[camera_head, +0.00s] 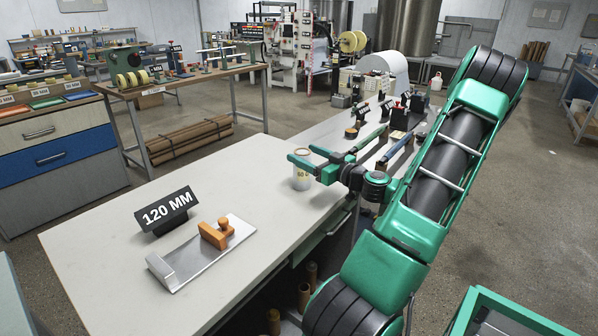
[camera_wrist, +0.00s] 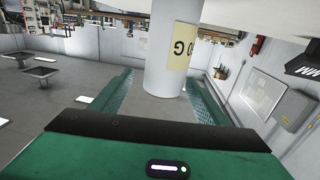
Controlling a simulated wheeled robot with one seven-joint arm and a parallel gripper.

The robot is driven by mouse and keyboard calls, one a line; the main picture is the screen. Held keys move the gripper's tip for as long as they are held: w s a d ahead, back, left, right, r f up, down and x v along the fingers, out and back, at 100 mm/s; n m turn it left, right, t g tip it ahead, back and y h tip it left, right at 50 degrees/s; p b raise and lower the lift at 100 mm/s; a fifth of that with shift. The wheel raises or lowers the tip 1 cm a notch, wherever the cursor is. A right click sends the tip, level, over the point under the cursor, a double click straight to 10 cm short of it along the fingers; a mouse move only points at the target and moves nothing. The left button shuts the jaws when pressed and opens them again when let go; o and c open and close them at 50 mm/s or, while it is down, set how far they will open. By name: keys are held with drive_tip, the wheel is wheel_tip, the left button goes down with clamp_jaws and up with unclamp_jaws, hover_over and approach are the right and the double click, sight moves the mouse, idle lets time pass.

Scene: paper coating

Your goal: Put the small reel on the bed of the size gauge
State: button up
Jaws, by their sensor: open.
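The size gauge is a flat metal bed (camera_head: 190,262) with a raised end at its left, lying on the near left of the white table. An orange block with a knob (camera_head: 216,234) sits at its far right side. The small reel (camera_head: 302,182) is a whitish upright cylinder with a yellow label, near the table's right edge. My gripper (camera_head: 307,157) is at the reel's upper part, with its fingers apart. In the wrist view the reel (camera_wrist: 173,60) shows between the two green fingers, with gaps at its sides. Whether any finger touches it, I cannot tell.
A black "120 MM" sign (camera_head: 167,211) stands behind the gauge. The white table (camera_head: 120,240) is clear between reel and gauge.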

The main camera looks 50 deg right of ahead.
drive_tip(key=w, duration=0.2)
drive_tip(key=w+f, duration=0.1)
drive_tip(key=w, duration=0.1)
drive_tip(key=shift+a, duration=0.2)
drive_tip(key=shift+w, duration=0.6)
drive_tip(key=shift+c, duration=0.6)
drive_tip(key=c, duration=1.1)
drive_tip(key=shift+c, duration=0.2)
drive_tip(key=shift+r, duration=0.2)
